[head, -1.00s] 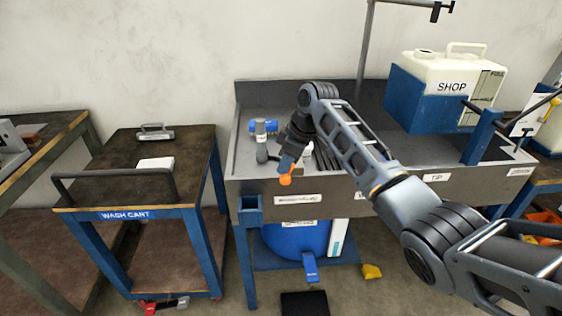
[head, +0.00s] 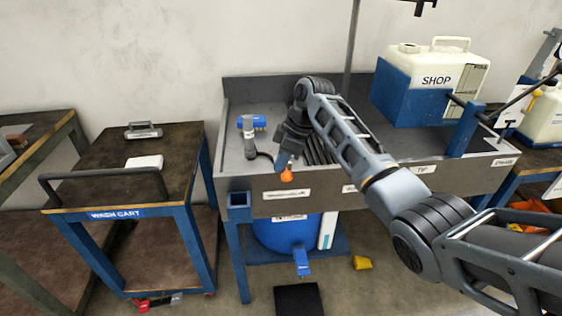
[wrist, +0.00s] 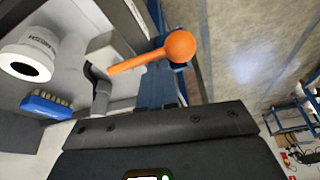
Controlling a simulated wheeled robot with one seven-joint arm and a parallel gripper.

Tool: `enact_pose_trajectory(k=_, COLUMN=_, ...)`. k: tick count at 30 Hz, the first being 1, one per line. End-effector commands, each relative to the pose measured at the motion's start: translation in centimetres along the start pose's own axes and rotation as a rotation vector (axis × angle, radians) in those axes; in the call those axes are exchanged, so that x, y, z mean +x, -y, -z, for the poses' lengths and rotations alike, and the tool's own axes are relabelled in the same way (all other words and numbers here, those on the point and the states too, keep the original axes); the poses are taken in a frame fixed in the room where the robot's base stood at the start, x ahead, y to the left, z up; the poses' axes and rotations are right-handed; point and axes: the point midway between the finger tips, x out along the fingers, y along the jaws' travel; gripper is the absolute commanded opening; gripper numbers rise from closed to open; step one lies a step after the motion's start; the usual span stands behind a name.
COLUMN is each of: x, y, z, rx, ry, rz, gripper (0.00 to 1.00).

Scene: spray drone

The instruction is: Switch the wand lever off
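The orange lever (head: 287,174) with a round knob shows at the sink's front edge, just below my gripper. In the wrist view the orange lever (wrist: 150,54) runs from a grey block at its left to the round knob at its right. A grey bent pipe or hose (wrist: 101,95) comes off near the block. My gripper (head: 284,161) hangs over the front edge with its blue fingers close to the lever. In the wrist view the blue fingers (wrist: 156,88) appear together, with the lever beyond their tips. Whether they touch the lever is not clear.
The grey sink (head: 300,192) holds a white-and-grey cylinder (head: 249,135) and a blue brush (wrist: 47,106). A blue bracket (head: 240,205) sticks out at the front left corner. The wash cart (head: 110,213) stands left. A SHOP tank (head: 436,75) is at the right.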

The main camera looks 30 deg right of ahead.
Motion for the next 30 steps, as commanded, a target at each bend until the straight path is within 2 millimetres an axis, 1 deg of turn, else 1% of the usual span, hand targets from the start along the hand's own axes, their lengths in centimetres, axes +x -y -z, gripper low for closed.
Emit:
enact_pose_trajectory(k=1, x=-0.1, y=-0.1, z=-0.3, rx=0.006, ry=0.004, rz=-0.001, gripper=0.0)
enact_pose_trajectory(k=11, x=-0.1, y=-0.1, z=-0.3, rx=0.007, ry=0.005, rz=-0.001, gripper=0.0)
enact_pose_trajectory(k=14, x=-0.1, y=0.2, z=0.5, rx=0.005, ry=0.005, rz=0.0, gripper=0.0)
enact_pose_trajectory(k=17, x=0.1, y=0.9, z=2.0, rx=0.002, ry=0.003, rz=0.0, gripper=0.0)
enact_pose_trajectory(k=20, x=0.3, y=1.8, z=4.0, rx=0.0, ry=0.003, rz=0.0, gripper=0.0)
enact_pose_trajectory(k=22, x=-1.1, y=1.3, z=3.6, rx=0.005, ry=0.0, rz=-0.006, gripper=0.0)
enact_pose_trajectory(k=27, x=-4.7, y=1.2, z=3.7, rx=0.003, ry=-0.001, rz=-0.005, gripper=0.0)
enact_pose_trajectory(k=30, x=-6.5, y=1.0, z=3.7, rx=0.002, ry=-0.001, rz=-0.004, gripper=0.0)
